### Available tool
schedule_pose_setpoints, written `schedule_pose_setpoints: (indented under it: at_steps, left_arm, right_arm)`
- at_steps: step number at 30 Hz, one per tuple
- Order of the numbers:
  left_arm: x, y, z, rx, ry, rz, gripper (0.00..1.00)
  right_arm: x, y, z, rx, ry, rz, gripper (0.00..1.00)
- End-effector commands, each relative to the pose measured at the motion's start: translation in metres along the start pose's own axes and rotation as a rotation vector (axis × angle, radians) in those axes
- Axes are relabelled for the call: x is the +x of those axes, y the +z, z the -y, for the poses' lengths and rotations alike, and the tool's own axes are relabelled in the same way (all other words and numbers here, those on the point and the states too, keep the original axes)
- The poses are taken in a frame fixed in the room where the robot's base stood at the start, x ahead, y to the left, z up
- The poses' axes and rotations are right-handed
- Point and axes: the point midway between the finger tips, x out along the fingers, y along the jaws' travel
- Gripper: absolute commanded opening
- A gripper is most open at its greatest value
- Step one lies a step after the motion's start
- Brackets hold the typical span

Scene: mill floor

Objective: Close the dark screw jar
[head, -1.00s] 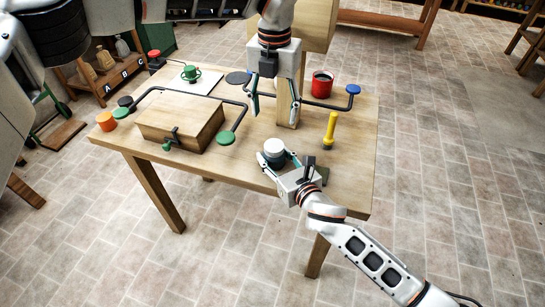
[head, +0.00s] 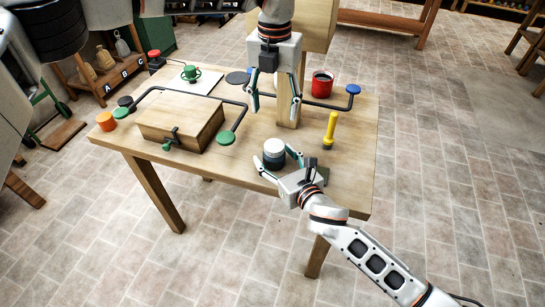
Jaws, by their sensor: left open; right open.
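The jar (head: 274,161) stands upright near the front edge of the table, with a dark body and a pale round top (head: 274,147). I cannot tell whether that top is seated fully. My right gripper (head: 280,164) is open at table height, on the jar's near right side, with one finger at its front left and the other at its right; contact is unclear. My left gripper (head: 274,115) points down, open and empty, above and behind the jar, in front of a wooden post.
A wooden box (head: 182,124) with a green-knobbed latch sits left on the table (head: 335,180). A yellow-handled tool (head: 331,130) stands right of the jar.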

Motion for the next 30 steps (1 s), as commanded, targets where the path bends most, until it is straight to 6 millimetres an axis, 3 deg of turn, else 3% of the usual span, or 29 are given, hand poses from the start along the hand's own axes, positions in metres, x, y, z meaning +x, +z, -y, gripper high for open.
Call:
schedule_pose_setpoints:
  at_steps: [16,21,30]
  left_arm:
    - [0.000,0.000,0.000,0.000,0.000,0.000,0.57]
    - [0.000,0.000,0.000,0.000,0.000,0.000,0.57]
    - [0.000,0.000,0.000,0.000,0.000,0.000,0.57]
  right_arm:
    - [-0.099,-0.001,0.000,-0.002,0.000,-0.003,0.62]
    - [-0.111,-0.001,0.000,-0.002,0.000,-0.002,0.62]
    - [-0.113,-0.001,0.000,-0.001,-0.001,-0.002,0.62]
